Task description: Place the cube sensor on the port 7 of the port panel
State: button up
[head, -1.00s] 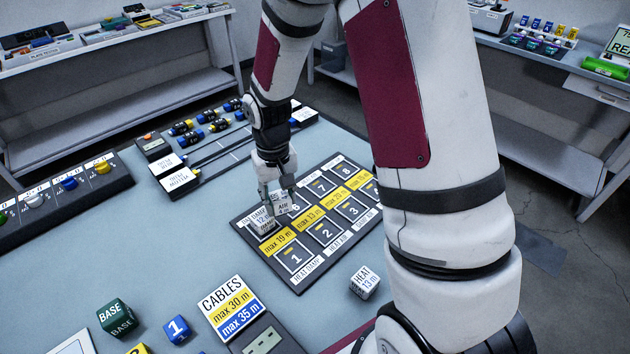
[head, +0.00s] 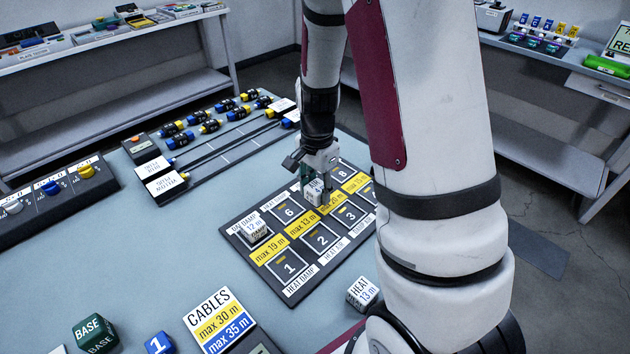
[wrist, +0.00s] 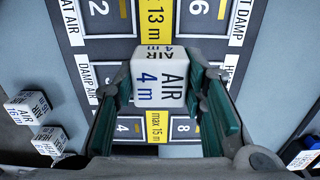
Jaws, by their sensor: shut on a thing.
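My gripper (head: 322,190) is shut on a white cube sensor (wrist: 158,82) marked AIR 4 m. The cube also shows in the head view (head: 313,191), over the back row of the port panel (head: 291,292). In the head view the cube and gripper cover the place between ports 6 and 8, where port 7 lies. In the wrist view the cube is between the green finger pads, above the yellow strip between the two port rows, and the right finger hides much of the panel there. I cannot tell whether the cube touches the panel.
A white 12 m cube (head: 253,230) sits at the back left port, beside port 6. A HEAT 13 m cube (head: 363,293) stands on the table right of the panel. Two white cubes (wrist: 30,107) (wrist: 49,141) show left in the wrist view. A cable rack (head: 222,140) lies behind the panel.

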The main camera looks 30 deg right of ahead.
aim_at(315, 180)
jog(key=w+d, duration=0.1)
jog(key=w, duration=0.1)
jog(key=w+d, duration=0.1)
jog(key=w, duration=0.1)
jog(key=w+d, duration=0.1)
jog(key=w, duration=0.1)
jog(key=shift+d+f, duration=0.35)
jog(key=shift+f, duration=1.75)
jog(key=shift+f, duration=0.1)
jog(key=o, duration=1.2)
